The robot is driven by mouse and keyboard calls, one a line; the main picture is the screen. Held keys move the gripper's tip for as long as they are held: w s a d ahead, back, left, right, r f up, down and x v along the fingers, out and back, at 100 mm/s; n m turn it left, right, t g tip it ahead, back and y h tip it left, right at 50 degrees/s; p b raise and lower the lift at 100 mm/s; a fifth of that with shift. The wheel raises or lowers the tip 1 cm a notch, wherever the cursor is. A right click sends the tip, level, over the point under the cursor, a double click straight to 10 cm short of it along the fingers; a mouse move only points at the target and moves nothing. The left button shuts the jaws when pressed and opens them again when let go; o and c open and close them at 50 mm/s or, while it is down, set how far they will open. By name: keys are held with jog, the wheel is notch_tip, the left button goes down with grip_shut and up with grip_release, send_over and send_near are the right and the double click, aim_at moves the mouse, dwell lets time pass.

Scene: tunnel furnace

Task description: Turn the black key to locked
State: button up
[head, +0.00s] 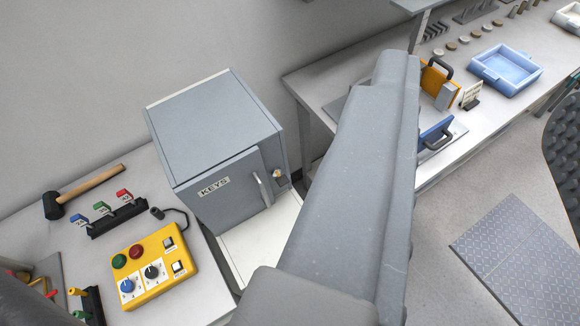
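A grey cabinet (212,118) labelled KEYS stands left of centre in the head view. Its front has a door (225,193) with an upright light handle (262,188). A small brass-coloured fitting, perhaps a lock, (277,174) sits to the right of the handle. I cannot make out a black key there or anywhere else in this view. A black rack (118,218) on the left table holds blue, green and red tagged items, perhaps keys. My grey arm crosses the middle and hides part of the floor and bench. My gripper is not in view.
A yellow control box (150,265) with knobs and buttons lies left of the cabinet. A hammer (85,192) lies behind it. A bench at right holds a blue tray (505,70) and orange (432,80) and blue (434,136) handled items. The floor at right has free room.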

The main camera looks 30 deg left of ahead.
jog(key=shift+w+d+r, duration=0.1)
jog(key=shift+w+d, duration=0.1)
jog(key=shift+w, duration=0.2)
